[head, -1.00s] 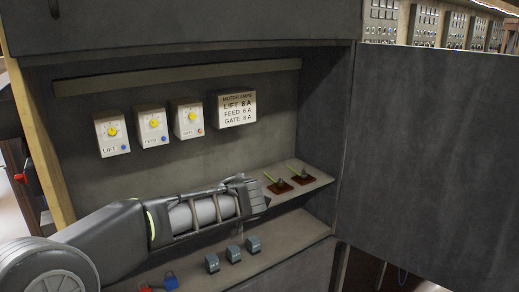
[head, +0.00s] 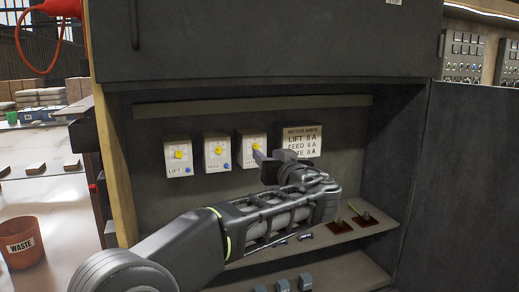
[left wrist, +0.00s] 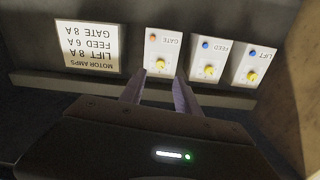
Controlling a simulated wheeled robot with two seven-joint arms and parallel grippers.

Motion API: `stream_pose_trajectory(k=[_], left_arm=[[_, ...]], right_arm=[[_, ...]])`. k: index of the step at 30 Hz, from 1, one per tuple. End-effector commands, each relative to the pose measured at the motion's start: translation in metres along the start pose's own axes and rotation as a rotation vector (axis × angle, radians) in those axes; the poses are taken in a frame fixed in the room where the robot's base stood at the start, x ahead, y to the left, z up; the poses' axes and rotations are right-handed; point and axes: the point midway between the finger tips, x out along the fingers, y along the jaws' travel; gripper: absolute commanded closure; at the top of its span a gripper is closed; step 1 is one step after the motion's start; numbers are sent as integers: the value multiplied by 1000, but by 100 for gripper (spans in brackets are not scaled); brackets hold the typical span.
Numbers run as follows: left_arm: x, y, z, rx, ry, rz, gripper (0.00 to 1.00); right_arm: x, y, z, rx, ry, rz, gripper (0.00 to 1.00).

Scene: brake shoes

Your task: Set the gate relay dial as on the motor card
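The gate relay (head: 246,138) is a white box with a yellow dial, rightmost of three on the back panel. In the left wrist view, upside down, its yellow dial (left wrist: 160,64) and orange button (left wrist: 153,38) show. The dial's exact setting is too small to read. The motor card (head: 301,140) hangs to its right; the left wrist view of the card (left wrist: 91,47) reads LIFT 8 A, FEED 6 A, GATE 8 A. My left gripper (head: 266,158) is in front of the gate relay, its fingers (left wrist: 158,88) apart with the dial between and beyond their tips. My right gripper is out of view.
The feed relay (head: 217,152) and lift relay (head: 178,157), with blue buttons, hang to the left. Below, a shelf (head: 372,236) carries small parts with green-yellow tips. The cabinet door (head: 455,190) stands open at right. A waste bin (head: 22,243) is at far left.

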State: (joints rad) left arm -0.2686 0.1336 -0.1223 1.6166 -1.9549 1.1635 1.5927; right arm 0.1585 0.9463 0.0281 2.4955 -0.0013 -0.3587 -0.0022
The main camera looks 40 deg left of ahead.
Motion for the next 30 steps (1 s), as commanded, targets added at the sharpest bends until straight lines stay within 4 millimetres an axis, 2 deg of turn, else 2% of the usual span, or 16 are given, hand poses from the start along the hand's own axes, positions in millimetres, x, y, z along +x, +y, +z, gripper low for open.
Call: stream_pose_trajectory(k=[9,15,25,30], left_arm=[[46,-1,-2,4,-1,-3,61],[68,0,-1,2,0,-1,61],[72,0,0,1,0,0,61],[72,0,0,1,0,0,75]], right_arm=[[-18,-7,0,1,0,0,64],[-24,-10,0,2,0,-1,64],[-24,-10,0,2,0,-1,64],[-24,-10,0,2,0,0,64]])
